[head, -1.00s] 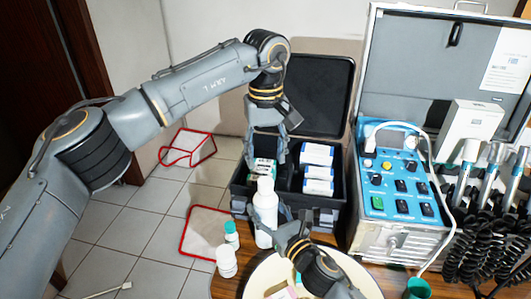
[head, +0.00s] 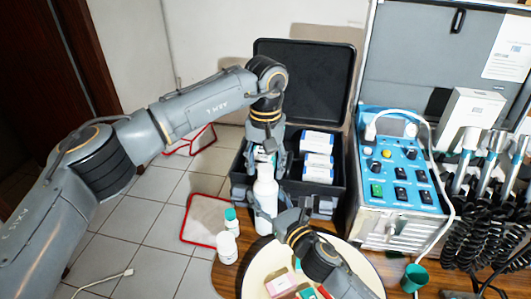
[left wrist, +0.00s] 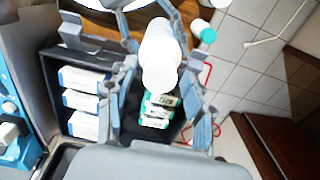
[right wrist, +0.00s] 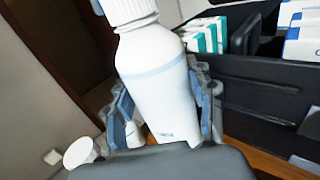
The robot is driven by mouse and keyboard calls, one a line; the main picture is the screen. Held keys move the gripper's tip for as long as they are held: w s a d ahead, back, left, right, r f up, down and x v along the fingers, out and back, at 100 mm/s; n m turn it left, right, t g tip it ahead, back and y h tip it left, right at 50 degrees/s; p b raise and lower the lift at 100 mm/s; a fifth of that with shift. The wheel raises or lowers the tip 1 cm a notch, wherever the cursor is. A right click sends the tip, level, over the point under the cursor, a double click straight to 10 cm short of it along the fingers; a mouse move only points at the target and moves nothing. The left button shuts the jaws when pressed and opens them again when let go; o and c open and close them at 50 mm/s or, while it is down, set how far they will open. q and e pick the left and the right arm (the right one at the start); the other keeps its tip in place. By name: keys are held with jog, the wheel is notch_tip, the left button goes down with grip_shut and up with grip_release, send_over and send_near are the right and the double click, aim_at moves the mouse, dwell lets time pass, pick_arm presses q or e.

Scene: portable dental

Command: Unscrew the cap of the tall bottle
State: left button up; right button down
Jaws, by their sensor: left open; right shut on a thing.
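My right gripper (right wrist: 163,105) is shut on the bottle's body, a finger on each side. My left gripper (head: 265,155) comes down from above and is open. In the left wrist view its fingers stand on either side of the cap (left wrist: 160,72), with gaps visible between them and the cap. The bottle's base is partly hidden by my right gripper.
A white jar (head: 227,248) and a green-capped bottle (head: 231,220) stand close left of the tall bottle. An open black case (head: 330,205) with boxes is just behind. A round cream tray (head: 256,283) lies in front. A blue control unit (head: 400,185) stands right.

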pick_arm(q)
jog(key=shift+f, duration=0.35)
